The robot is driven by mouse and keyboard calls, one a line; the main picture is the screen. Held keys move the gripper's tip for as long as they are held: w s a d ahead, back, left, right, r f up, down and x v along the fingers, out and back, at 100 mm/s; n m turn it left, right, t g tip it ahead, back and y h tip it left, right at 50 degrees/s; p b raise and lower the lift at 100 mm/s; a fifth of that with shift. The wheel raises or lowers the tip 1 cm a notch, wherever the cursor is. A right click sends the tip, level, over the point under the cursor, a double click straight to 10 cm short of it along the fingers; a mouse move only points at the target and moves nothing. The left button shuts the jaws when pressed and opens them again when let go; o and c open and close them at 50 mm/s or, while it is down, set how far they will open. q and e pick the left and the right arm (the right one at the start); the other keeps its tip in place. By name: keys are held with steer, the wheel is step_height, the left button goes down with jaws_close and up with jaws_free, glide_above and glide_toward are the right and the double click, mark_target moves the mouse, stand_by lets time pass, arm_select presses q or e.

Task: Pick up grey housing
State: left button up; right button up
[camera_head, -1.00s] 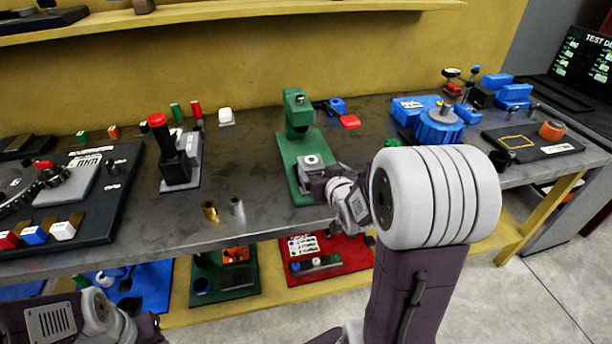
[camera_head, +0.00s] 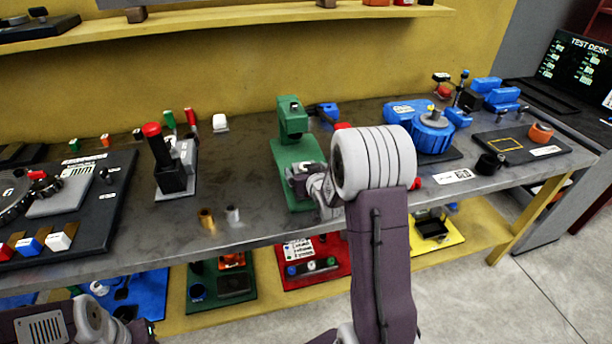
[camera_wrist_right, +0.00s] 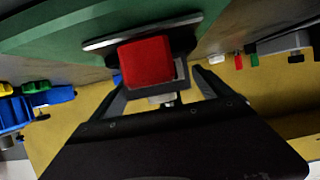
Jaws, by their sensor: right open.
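The grey housing (camera_head: 303,169) appears as a small light-grey block on the base of the green press stand (camera_head: 292,153) at mid-bench. My right gripper (camera_head: 312,182) is at its front and partly hides it. In the right wrist view, my open right gripper (camera_wrist_right: 163,90) has its two dark fingers on either side of a dark grey body with a red block (camera_wrist_right: 147,62) in front. I cannot tell whether the fingers touch it. My left arm shows at the lower left, with its dark end (camera_head: 143,330) cut by the frame; its jaws are not readable.
A black lever device with a red knob (camera_head: 152,130) stands left of the press stand. A brass sleeve (camera_head: 206,219) and a silver sleeve (camera_head: 233,214) stand near the front edge. A blue rotary unit (camera_head: 433,133) is at the right. Trays lie on the shelf below.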

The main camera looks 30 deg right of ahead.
steer(key=c, duration=1.8)
steer(key=shift+r, duration=0.1)
jaws_close()
steer(key=shift+r, duration=0.1)
step_height(320, 180, up, 18)
steer(key=p, duration=0.5)
